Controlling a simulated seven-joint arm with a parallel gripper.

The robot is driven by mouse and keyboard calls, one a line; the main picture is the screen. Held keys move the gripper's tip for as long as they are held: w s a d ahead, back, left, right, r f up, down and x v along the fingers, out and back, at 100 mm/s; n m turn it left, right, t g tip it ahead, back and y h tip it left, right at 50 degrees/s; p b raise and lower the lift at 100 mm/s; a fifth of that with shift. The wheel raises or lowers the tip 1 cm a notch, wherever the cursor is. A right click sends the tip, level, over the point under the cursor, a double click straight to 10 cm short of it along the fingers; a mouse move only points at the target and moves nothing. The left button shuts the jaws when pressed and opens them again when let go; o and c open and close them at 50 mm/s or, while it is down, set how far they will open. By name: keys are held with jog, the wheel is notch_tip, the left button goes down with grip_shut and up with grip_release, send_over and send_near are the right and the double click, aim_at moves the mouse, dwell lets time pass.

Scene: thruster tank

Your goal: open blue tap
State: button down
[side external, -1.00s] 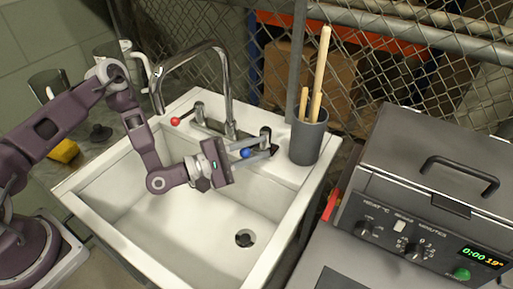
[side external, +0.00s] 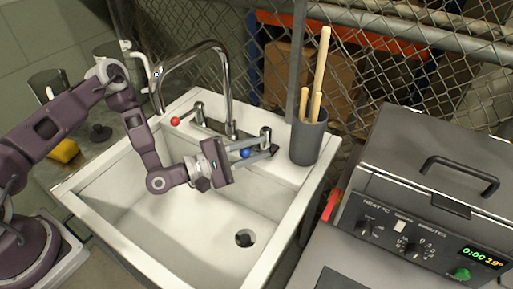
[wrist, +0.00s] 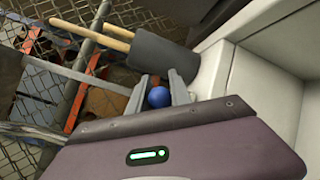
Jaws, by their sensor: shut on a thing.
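The blue tap's ball knob (side external: 246,153) is at the right end of the faucet base at the back of the sink. In the wrist view the blue knob (wrist: 159,97) sits between the two grey fingers. My gripper (side external: 262,150) reaches from the left over the basin, and its fingers are shut on the blue tap. It also shows in the wrist view (wrist: 164,90). The tap's lever behind the knob is mostly hidden by the fingers. The red tap knob (side external: 175,121) is at the left end of the base. The chrome spout (side external: 228,90) arches up between them.
A grey cup (side external: 308,138) with several wooden sticks stands just right of the blue tap, close to my fingertips. A grey heater bath (side external: 430,190) stands right of the sink. The white sink basin (side external: 190,222) is empty, with open room below my gripper.

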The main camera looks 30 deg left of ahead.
jog(key=shift+d, duration=0.1)
dwell(0.4)
jog(key=shift+w+d+n+t+y, duration=0.6)
jog(key=shift+n+y, duration=0.7)
jog(key=shift+y, duration=0.65)
jog(key=shift+w+d+n+t+y, duration=0.35)
jog(key=shift+d+n+y, duration=0.45)
jog(key=shift+n+y, duration=0.8)
jog(key=shift+w+d+n+t+y, duration=0.35)
jog(key=shift+d+n+t+y, duration=0.5)
jog(key=shift+y, duration=1.4)
jog(key=shift+w+a+n+g, duration=0.1)
jog(key=shift+n+g, duration=0.15)
jog(key=shift+g, duration=0.05)
jog(key=c, duration=1.2)
grip_release()
jog(key=shift+o, duration=0.2)
jog(key=shift+r, duration=0.1)
notch_tip(320, 180, up, 10)
